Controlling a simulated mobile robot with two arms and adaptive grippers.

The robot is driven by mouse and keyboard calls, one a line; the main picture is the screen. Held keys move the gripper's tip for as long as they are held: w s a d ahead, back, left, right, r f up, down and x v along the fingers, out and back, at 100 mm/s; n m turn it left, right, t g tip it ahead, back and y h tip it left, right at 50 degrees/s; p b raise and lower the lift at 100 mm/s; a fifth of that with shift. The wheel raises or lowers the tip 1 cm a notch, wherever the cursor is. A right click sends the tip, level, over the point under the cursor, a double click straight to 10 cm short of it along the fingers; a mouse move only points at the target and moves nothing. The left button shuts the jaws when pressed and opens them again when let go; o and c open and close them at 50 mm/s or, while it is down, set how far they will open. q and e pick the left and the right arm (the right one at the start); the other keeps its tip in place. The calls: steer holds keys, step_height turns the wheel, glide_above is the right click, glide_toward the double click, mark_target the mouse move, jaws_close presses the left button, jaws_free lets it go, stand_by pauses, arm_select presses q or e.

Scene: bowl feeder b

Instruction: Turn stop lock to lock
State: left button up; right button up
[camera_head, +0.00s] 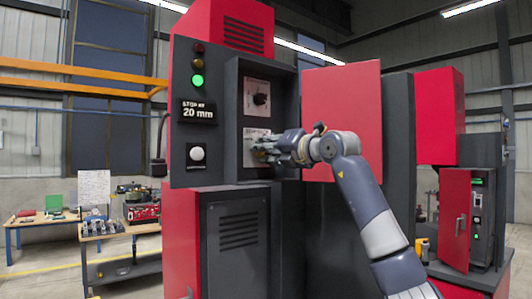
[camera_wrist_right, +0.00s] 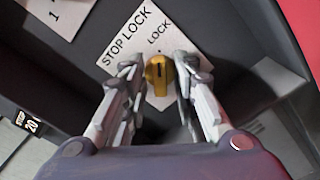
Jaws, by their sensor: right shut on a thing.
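The stop lock plate (camera_wrist_right: 125,38) is pale and printed "STOP LOCK" and "LOCK". Its gold knob (camera_wrist_right: 160,76) carries a short dark mark that points roughly up the wrist picture, towards the "LOCK" word. My right gripper (camera_wrist_right: 159,68) has a finger on each side of the knob and is shut on it. In the head view the right gripper (camera_head: 262,149) reaches into the machine's dark recess and covers the knob and much of the lower plate (camera_head: 250,134). My left gripper is in neither view.
Above is another plate with a black dial (camera_head: 260,99). Left of the recess are a lit green lamp (camera_head: 197,80), a display (camera_head: 198,111) reading "STOP AT 20 mm" and a white button (camera_head: 197,153). A red panel (camera_head: 343,110) stands right of the recess, close to my right arm.

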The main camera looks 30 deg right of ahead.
steer(key=shift+s+d+r+m, duration=0.1)
steer(key=shift+r+m, duration=0.1)
steer(key=shift+m, duration=0.2)
steer(key=o, duration=0.7)
steer(key=shift+f, duration=0.1)
steer(key=shift+s, duration=0.1)
steer(key=shift+s, duration=0.3)
steer(key=s, duration=0.7)
steer(key=s+d, duration=0.1)
steer(key=s, duration=0.3)
steer(key=shift+s, duration=0.1)
